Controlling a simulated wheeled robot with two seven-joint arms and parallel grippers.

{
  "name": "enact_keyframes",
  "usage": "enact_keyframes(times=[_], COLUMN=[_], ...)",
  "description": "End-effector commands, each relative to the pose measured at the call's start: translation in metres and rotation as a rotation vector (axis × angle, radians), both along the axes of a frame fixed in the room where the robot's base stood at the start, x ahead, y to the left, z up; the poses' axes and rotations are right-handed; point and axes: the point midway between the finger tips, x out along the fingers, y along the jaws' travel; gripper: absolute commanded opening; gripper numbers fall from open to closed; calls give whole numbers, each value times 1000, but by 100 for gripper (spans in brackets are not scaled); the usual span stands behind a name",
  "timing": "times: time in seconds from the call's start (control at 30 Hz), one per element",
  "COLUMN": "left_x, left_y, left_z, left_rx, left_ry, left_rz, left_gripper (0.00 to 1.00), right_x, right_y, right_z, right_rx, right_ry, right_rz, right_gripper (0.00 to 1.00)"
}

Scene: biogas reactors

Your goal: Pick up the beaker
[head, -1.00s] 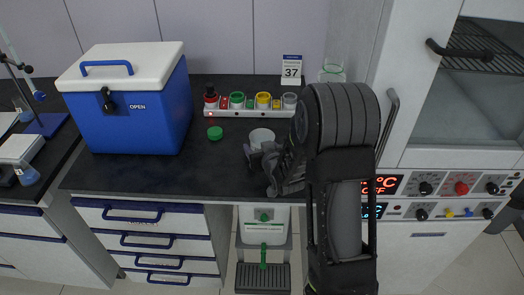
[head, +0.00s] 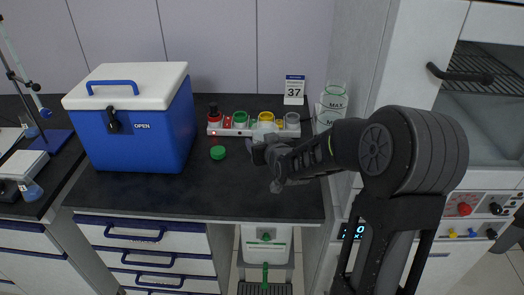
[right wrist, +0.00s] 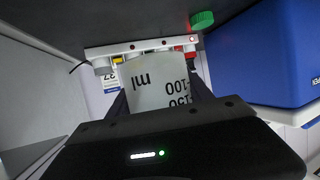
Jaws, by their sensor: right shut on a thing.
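The beaker (right wrist: 155,82) is whitish and translucent, with printed volume marks that appear upside down in the right wrist view. It sits between the fingers of my right gripper, which is shut on it. In the head view the beaker (head: 262,130) shows only in part behind my right gripper (head: 259,150), in front of the bottle rack. I cannot tell how far it is above the dark counter. My left gripper is not in view.
A white rack (head: 254,131) with several coloured-cap bottles stands at the back of the counter (head: 150,195). A green cap (head: 218,153) lies in front of it. A blue cooler (head: 145,125) stands left; a glass jar (head: 333,101) stands right, near the cabinet.

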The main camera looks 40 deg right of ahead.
Motion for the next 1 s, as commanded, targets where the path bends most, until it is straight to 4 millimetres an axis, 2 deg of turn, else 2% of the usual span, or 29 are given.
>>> enact_keyframes(times=[0.6, 0.7, 0.77, 0.87, 1.0], left_x=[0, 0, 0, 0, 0], left_y=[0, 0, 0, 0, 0], left_z=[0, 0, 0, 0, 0], left_rx=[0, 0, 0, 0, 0], left_ry=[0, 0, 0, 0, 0], left_rz=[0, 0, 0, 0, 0], left_gripper=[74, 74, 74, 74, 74], right_x=[0, 1, 3, 6, 8], right_y=[0, 5, 15, 43, 105], right_z=[2, 1, 0, -3, -9], right_rx=[-1, 1, 3, 8, 16], right_ry=[-2, -2, -3, -6, -9], right_rz=[0, 7, 20, 58, 138], right_gripper=[3, 3, 3, 3, 3])
